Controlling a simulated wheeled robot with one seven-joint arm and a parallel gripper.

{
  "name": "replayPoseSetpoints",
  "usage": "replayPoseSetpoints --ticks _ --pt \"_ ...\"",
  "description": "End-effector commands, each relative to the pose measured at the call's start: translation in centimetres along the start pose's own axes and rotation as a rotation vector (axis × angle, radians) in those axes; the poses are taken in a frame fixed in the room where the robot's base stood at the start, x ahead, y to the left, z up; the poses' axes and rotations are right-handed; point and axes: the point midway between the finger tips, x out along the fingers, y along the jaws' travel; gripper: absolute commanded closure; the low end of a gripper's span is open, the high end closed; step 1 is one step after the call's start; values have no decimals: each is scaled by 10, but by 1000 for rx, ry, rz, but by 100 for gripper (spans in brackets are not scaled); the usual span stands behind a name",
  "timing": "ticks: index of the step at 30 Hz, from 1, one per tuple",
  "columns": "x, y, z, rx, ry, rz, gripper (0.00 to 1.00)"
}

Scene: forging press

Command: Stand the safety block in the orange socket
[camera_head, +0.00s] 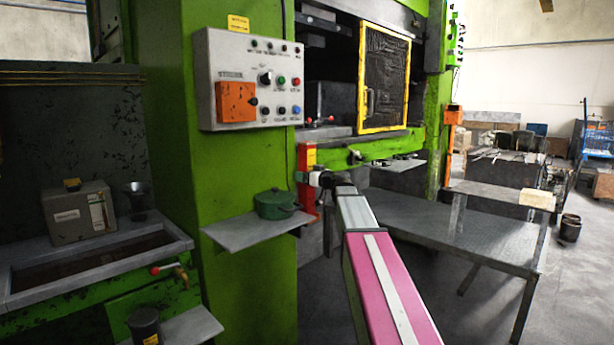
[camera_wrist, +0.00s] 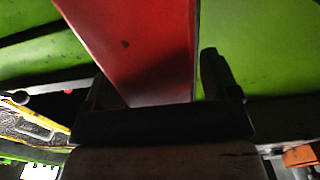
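The safety block (camera_head: 307,209) is an upright red post with a yellow label, against the green front of the press, left of the die opening. My gripper (camera_head: 312,178) is at its mid-height and hides part of it. In the wrist view the block's red face (camera_wrist: 150,45) runs down between the two dark fingers of my gripper (camera_wrist: 158,88). A narrow gap shows beside the right finger, so the fingers look apart around the block. An orange fitting (camera_head: 454,116) is on the right press column; I cannot tell whether it is the socket.
A control panel (camera_head: 220,60) with an orange box is on the left column. A green pot (camera_head: 275,204) stands on a shelf (camera_head: 235,233) close left of my gripper. A metal table (camera_head: 480,232) is at the right. A yellow-framed guard (camera_head: 384,80) is above.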

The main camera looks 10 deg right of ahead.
Motion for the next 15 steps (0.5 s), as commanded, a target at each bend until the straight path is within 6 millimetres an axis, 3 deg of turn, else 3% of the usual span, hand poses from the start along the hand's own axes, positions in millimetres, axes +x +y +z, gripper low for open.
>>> replayPoseSetpoints --ticks 10,15 --pt "0 0 -3 0 0 0 19" --pt "-23 -2 -2 1 0 1 19"
